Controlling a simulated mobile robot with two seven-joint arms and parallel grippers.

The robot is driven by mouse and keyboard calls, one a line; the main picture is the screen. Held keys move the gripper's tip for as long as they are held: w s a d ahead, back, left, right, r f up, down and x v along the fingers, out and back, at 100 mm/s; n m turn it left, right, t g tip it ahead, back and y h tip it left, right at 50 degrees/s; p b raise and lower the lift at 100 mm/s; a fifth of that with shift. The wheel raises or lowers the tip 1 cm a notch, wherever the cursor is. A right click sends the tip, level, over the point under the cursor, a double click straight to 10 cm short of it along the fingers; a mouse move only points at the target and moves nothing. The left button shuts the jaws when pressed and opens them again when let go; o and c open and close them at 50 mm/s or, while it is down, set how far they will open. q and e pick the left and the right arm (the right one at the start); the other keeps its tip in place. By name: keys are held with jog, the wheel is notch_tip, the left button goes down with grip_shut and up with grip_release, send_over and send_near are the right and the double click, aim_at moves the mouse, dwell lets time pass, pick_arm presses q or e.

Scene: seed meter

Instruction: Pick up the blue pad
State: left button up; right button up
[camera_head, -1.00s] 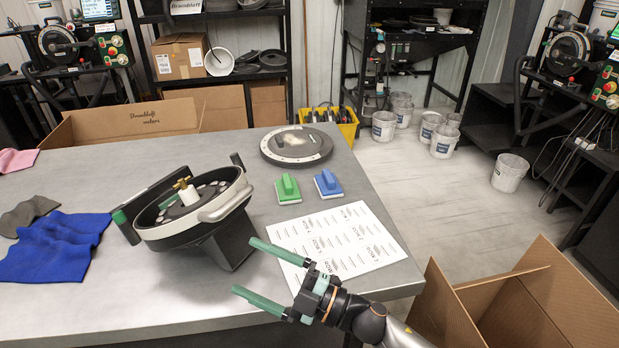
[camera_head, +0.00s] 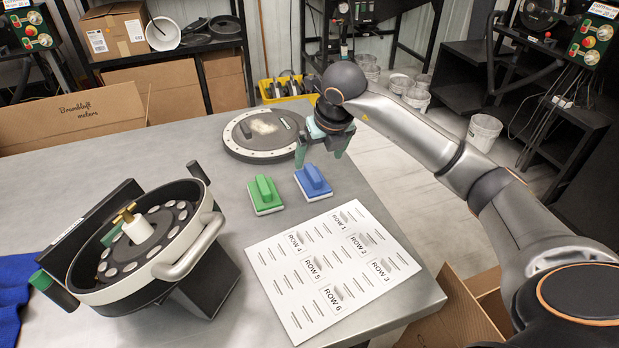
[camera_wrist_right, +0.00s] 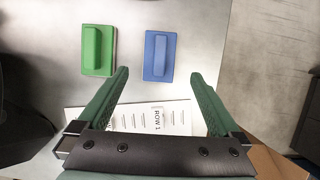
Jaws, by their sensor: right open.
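The blue pad (camera_head: 313,183) lies on the grey table near its right edge, handle up on a pale base. It also shows in the right wrist view (camera_wrist_right: 159,57), just beyond and between the fingertips. My right gripper (camera_head: 318,160) is open, pointing down above the table by the far side of the blue pad. Its green fingers are apart and empty in the right wrist view (camera_wrist_right: 160,78). The green pad (camera_head: 265,195) lies just left of the blue pad and also shows in the right wrist view (camera_wrist_right: 98,50). My left gripper is not in view.
A printed row sheet (camera_head: 335,265) lies in front of the pads. A round disc (camera_head: 240,146) lies behind them. The seed meter (camera_head: 142,240) stands tilted at the left. A cardboard box (camera_head: 455,310) is beside the table's right edge.

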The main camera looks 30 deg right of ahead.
aim_at(314, 172)
jog(key=x, duration=0.4)
jog(key=shift+f, duration=0.3)
jog(key=p+x, duration=0.1)
jog(key=x, duration=0.4)
jog(key=shift+w+f, duration=0.1)
jog(key=shift+w, duration=0.1)
jog(key=c, duration=1.3)
